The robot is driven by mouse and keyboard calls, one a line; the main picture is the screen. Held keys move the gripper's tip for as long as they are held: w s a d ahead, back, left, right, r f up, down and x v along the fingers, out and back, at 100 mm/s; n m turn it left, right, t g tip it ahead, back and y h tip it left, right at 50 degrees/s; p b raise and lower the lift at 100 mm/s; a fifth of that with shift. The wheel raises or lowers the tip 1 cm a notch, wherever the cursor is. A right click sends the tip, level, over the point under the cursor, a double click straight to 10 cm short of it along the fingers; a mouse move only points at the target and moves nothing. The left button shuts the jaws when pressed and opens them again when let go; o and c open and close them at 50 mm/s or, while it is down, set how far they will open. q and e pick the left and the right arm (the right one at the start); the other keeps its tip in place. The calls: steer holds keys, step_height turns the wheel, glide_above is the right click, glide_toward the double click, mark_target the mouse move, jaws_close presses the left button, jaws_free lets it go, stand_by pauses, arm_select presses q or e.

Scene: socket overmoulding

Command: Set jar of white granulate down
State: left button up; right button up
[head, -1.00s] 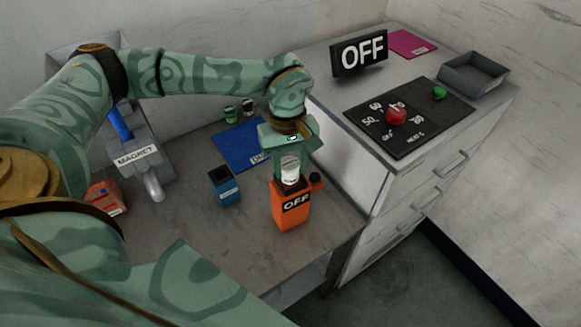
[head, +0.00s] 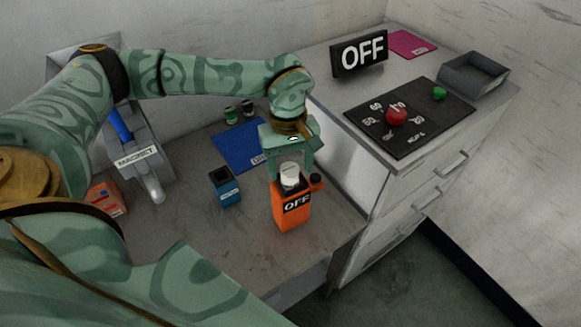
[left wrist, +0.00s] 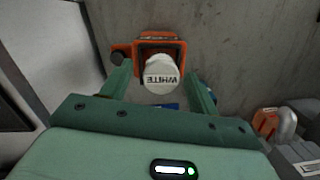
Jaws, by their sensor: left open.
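The jar of white granulate (head: 290,174) is a small white jar, and its WHITE label shows upside down in the left wrist view (left wrist: 160,78). It is at the top of the orange device marked OFF (head: 291,210), seemingly resting on or in it; its base is hidden. In the left wrist view the device's orange rim (left wrist: 160,42) shows behind the jar. My left gripper (head: 291,168) is open above the device, with a finger on each side of the jar. The left wrist view shows gaps between the jar and both fingers. My right gripper is not in view.
A blue container (head: 224,187) stands left of the orange device, with a blue mat (head: 238,146) behind. Two small jars (head: 239,110) stand at the back. A magnet device (head: 138,160) stands left. The drawer cabinet (head: 400,190) rises close on the right, carrying a control panel (head: 408,118).

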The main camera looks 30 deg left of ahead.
mark_target(289, 164)
arm_select(q)
step_height(289, 164, up, 11)
steer(key=p, duration=0.1)
steer(key=shift+w+a, duration=0.4)
steer(key=shift+a, duration=0.05)
steer(key=shift+f, duration=0.15)
